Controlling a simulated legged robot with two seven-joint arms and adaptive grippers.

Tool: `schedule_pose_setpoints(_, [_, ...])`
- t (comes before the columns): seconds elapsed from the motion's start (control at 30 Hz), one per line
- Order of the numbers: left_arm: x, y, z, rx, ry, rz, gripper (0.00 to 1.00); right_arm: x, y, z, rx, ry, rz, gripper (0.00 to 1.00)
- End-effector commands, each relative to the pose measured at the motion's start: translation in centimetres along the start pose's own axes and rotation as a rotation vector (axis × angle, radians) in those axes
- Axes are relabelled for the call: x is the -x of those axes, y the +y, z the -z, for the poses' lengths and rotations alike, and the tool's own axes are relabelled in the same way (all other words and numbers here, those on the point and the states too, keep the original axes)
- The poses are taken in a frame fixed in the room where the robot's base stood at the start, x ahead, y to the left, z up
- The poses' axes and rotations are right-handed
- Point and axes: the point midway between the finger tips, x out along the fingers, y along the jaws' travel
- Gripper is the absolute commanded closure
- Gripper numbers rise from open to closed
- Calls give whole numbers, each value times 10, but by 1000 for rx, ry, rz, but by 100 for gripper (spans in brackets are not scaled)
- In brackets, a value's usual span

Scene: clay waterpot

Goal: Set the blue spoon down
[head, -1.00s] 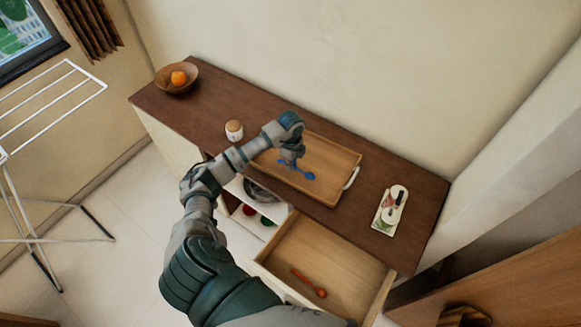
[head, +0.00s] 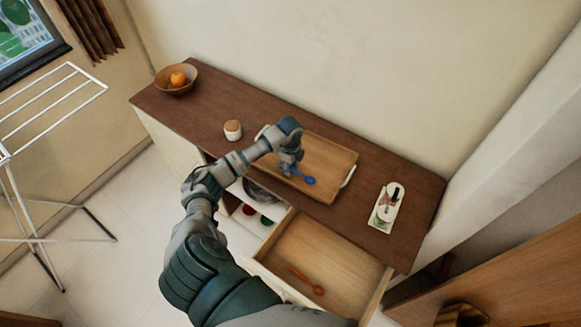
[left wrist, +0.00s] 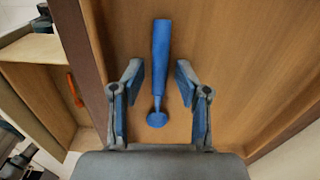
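The blue spoon (head: 308,180) is over the near part of the wooden tray (head: 342,160) in the head view and appears to lie on its floor. My left gripper (head: 291,165) is right above it, pointing down. In the left wrist view the spoon (left wrist: 161,60) runs lengthwise between the two spread fingers of my left gripper (left wrist: 160,78). A gap shows on each side, so the fingers are open and not gripping it. The arm and gripper hide part of the tray and spoon in the head view. My right gripper is not in view.
An open drawer (head: 345,262) below the tray holds an orange-red spoon (head: 306,281). On the brown cabinet top stand a white jar (head: 233,131), a wooden bowl (head: 166,85) with an orange fruit (head: 178,79), and a white board (head: 380,212) with small items. Bare top lies between them.

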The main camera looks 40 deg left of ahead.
Motion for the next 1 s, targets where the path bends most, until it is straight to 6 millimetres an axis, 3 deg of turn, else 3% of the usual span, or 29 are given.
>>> schedule_pose_setpoints(0.27, [-3,2,3,-6,7,-6,61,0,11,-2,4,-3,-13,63])
schedule_pose_setpoints(0.43, [8,0,2,-6,7,-2,61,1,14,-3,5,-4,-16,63])
schedule_pose_setpoints(0.8, [90,0,2,-5,6,3,61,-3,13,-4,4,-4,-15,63])
schedule_pose_setpoints(1.0, [117,0,2,-5,7,1,61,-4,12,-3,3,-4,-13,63])
